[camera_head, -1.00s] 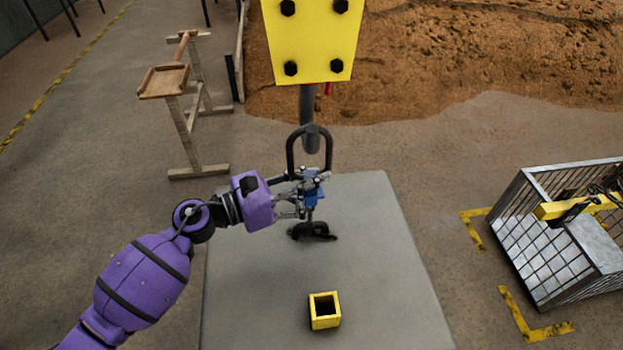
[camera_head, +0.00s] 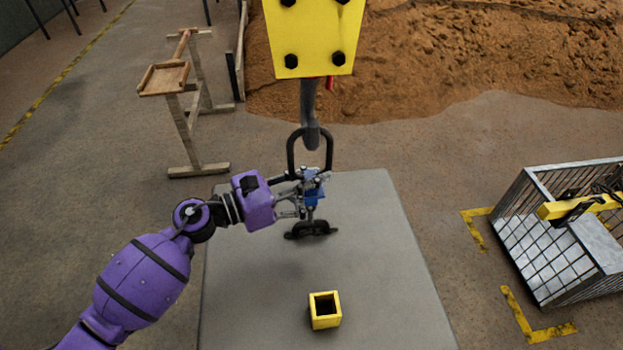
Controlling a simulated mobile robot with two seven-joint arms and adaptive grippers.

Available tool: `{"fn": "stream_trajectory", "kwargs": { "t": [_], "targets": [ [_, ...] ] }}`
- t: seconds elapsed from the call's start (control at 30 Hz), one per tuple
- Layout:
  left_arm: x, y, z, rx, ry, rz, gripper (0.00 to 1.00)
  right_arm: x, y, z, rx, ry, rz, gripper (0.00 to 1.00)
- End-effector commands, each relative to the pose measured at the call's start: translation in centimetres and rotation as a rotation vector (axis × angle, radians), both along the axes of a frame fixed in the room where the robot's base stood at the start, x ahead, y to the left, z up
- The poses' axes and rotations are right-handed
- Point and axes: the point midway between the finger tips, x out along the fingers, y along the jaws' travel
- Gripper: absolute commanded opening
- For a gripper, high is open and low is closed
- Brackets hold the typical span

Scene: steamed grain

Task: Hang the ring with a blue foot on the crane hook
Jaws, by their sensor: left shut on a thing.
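The ring (camera_head: 291,150) is a dark upright loop with a blue foot (camera_head: 313,190) below it. My left gripper (camera_head: 307,190) is shut on it at the blue foot and holds it above the grey table. The crane hook (camera_head: 309,105) hangs as a grey shank under a yellow block (camera_head: 314,35). Its lower end overlaps the top of the ring in the picture; I cannot tell whether it passes through the loop, in front or behind. My right gripper is not in view.
A dark flat shape (camera_head: 311,231) shows below the foot, object or shadow. A hollow yellow square block (camera_head: 325,311) stands on the grey table (camera_head: 385,270). A metal cage (camera_head: 535,190) with yellow parts is at right, a wooden stand (camera_head: 188,130) at left, and soil (camera_head: 470,60) behind.

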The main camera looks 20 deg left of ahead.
Motion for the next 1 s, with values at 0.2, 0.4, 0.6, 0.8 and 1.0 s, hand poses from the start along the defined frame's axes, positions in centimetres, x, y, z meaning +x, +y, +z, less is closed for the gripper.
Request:
{"fn": "stream_trajectory", "kwargs": {
  "t": [0.2,0.4,0.6,0.8,1.0],
  "targets": [
    [0.1,0.0,0.4,-0.003,-0.005,0.000,0.36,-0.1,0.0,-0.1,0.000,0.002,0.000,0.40],
    [0.0,0.0,0.2,-0.002,-0.003,0.000,0.62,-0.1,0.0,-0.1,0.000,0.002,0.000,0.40],
    [0.0,0.0,0.0,0.000,0.000,0.000,0.65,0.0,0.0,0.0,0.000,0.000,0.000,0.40],
    [-0.4,0.3,-0.5,0.005,0.008,0.000,0.65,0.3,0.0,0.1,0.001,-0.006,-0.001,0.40],
    [-2.4,2.6,-0.5,0.007,0.010,0.001,0.65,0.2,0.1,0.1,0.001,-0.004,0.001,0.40]
  ]
}}
